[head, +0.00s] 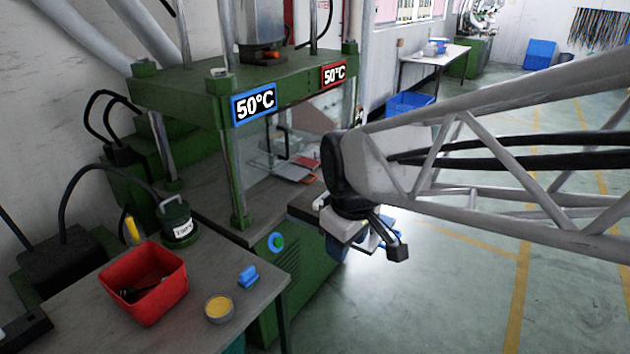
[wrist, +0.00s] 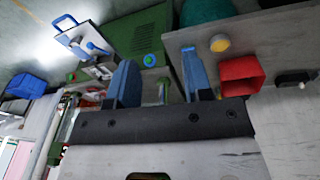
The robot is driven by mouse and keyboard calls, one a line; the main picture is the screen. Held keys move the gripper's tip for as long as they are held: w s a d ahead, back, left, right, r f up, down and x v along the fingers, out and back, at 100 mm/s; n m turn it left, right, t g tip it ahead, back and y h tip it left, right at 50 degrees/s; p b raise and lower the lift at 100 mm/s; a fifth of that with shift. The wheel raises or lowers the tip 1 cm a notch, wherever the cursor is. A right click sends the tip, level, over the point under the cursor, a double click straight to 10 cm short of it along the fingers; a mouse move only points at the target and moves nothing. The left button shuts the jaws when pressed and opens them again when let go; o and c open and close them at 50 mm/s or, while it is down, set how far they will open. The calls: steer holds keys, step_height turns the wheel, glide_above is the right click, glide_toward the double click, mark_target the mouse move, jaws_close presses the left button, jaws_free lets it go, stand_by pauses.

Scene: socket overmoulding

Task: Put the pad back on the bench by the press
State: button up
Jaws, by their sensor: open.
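The pad looks to be the small blue block (head: 248,275) on the grey bench (head: 240,303), near its right edge beside the press. In the wrist view a bright blue patch (wrist: 188,49) at the tip of one finger seems to be this block, partly hidden. The green press (head: 238,150) stands behind the bench, with two 50°C signs. My gripper (head: 341,243) hangs in front of the press, right of the bench and apart from the block. In the wrist view its two blue fingers (wrist: 158,62) are spread with nothing held between them.
A white tray with blue handles (wrist: 85,38) is near the press. Open floor lies to the right.

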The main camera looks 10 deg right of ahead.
steer(key=s+d+m, duration=0.4)
steer(key=s+m, duration=0.3)
steer(key=s, duration=0.3)
steer(key=shift+r+t, duration=0.3)
steer(key=shift+r, duration=0.05)
